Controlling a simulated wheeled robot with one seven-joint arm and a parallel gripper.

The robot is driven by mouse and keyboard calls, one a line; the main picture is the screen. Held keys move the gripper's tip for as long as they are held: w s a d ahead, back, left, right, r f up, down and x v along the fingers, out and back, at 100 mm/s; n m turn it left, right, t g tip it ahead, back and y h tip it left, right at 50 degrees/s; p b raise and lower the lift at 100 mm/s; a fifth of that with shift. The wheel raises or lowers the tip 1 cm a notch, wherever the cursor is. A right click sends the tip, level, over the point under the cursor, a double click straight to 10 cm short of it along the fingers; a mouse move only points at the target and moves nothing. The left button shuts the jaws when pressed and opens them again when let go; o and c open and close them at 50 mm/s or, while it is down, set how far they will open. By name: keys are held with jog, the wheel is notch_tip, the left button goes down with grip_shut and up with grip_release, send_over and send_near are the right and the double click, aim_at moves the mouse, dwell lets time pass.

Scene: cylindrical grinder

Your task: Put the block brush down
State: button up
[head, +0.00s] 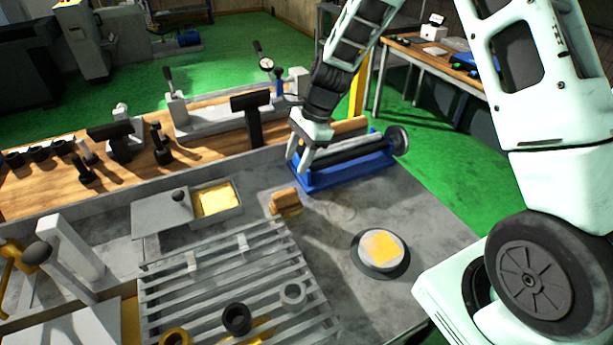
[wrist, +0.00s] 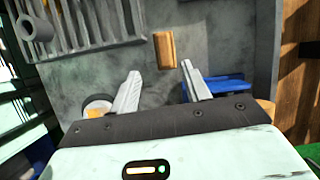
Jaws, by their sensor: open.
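The block brush (head: 286,203) is a small tan wooden block on the grey bench top, between the slatted rack and the blue tray. In the wrist view the brush (wrist: 164,50) lies beyond my fingertips, roughly in line with the gap between them. My gripper (head: 298,162) is open and empty, apart from the brush, near the left end of the blue tray. In the wrist view both fingers of my gripper (wrist: 160,72) are spread with bare bench between them. The brush's underside is hidden.
The blue tray (head: 320,184) holding rollers stands close to my gripper. A round dark plate (head: 362,266) with a yellow-topped disc lies to the right. The slatted rack (head: 205,285) with rings is in front left. A lidded box with yellow contents (head: 215,200) is left. Bare bench surrounds the brush's right side.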

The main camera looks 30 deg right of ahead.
jog(key=s+a+r+n+h, duration=0.1)
jog(key=s+a+r+n, duration=0.45)
jog(key=s, duration=0.25)
jog(key=s+a+r+n+h, duration=0.1)
jog(key=s+a+r+n, duration=0.3)
jog(key=s+a+n, duration=0.3)
jog(key=s+d+r+n+h, duration=0.1)
jog(key=s+d+r+n, duration=0.1)
jog(key=s+n, duration=1)
jog(key=s+r, duration=0.1)
jog(key=s, duration=0.2)
jog(key=shift+s+d+h, duration=0.15)
jog(key=shift+s+h, duration=0.1)
jog(key=shift+h, duration=0.15)
jog(key=shift+n, duration=0.25)
notch_tip(320, 180, down, 8)
jog(key=b, duration=0.8)
jog(key=shift+r, duration=0.15)
jog(key=shift+o, duration=0.4)
